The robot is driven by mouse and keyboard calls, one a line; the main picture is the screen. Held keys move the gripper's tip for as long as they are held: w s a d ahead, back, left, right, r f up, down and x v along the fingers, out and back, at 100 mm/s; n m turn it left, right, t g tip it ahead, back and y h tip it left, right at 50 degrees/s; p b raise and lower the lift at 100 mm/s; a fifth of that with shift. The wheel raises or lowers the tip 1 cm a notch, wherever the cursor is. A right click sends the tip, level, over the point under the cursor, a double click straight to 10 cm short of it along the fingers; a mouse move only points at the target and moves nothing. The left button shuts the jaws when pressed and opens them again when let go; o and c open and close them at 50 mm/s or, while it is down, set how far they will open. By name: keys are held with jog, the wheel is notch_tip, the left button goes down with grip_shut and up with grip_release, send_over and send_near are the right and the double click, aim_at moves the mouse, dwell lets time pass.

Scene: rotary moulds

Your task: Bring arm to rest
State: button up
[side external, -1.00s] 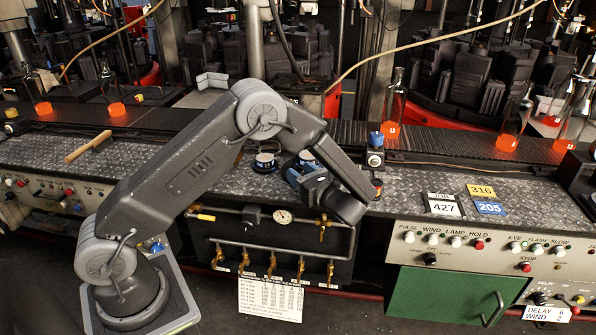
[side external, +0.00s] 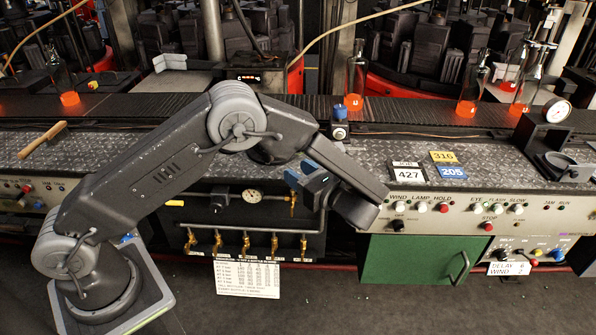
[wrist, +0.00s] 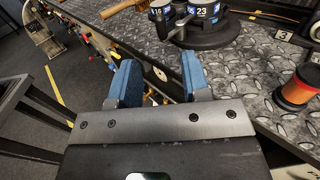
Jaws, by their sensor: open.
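My gripper (side external: 306,178) is open and empty in the side external view. It hangs at the front edge of the bench (side external: 90,150), with my bent arm above and left of it. In the wrist view, the two blue-padded fingers of my gripper (wrist: 158,80) stand apart with nothing between them. The front of the bench and part of the floor show beyond them. My gripper appears apart from the bench objects. My arm hides part of the bench top in the side external view.
Numbered dials (wrist: 182,12) on a dark round base and a copper-coloured spool (wrist: 298,90) stand on the bench. A wooden-handled brush (side external: 42,139) lies at left. Bottles with glowing orange bases (side external: 355,80) stand on the conveyor behind. A green cabinet (side external: 415,260) is below the bench.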

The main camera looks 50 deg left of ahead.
dwell(0.3)
jog(key=s+a+r+n+h, duration=0.3)
jog(key=s+r+n+h, duration=0.85)
jog(key=s, duration=0.45)
jog(key=s+d+r+n+t+h, duration=0.3)
jog(key=s+d+n+t+h, duration=0.1)
jog(key=s+n+t+h, duration=0.2)
jog(key=shift+s+d+r, duration=0.15)
jog(key=shift+s+r, duration=0.1)
jog(key=shift+s, duration=0.65)
